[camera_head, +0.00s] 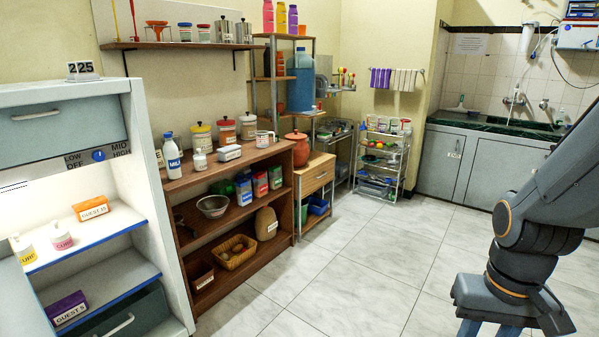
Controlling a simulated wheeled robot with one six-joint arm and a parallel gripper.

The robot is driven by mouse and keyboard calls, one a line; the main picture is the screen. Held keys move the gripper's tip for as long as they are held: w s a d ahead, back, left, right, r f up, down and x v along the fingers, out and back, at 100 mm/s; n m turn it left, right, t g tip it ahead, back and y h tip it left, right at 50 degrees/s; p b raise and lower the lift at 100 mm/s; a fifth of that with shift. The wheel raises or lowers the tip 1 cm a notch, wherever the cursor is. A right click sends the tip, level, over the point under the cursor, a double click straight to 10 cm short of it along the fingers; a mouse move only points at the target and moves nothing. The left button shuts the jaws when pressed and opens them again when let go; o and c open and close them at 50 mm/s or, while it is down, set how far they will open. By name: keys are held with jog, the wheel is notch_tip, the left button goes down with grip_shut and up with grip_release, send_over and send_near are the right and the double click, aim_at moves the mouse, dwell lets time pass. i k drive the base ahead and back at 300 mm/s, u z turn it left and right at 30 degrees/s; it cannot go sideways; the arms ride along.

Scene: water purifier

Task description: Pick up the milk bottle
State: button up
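The milk bottle (173,160) is white with a blue cap and a blue MILK label. It stands upright at the left end of the top of the brown wooden shelf unit (272,155), close to the grey-white cabinet. My arm comes in from the right edge. Its end (489,329) points down at the bottom right, far from the bottle, and is cut off by the frame edge. The fingertips are hidden, so I cannot tell whether the gripper is open or shut.
Several lidded canisters (227,130), a small white jar (199,160) and a measuring cup (263,139) stand to the right of the bottle. The grey-white cabinet (160,220) stands at the left. The tiled floor (370,260) in the middle is clear.

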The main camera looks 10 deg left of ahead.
aim_at(170, 152)
jog(key=u, duration=0.15)
jog(key=i, duration=1.7)
jog(key=u, duration=0.7)
jog(key=i, duration=0.9)
jog(key=u, duration=1.8)
jog(key=i, duration=0.8)
jog(key=u, duration=0.65)
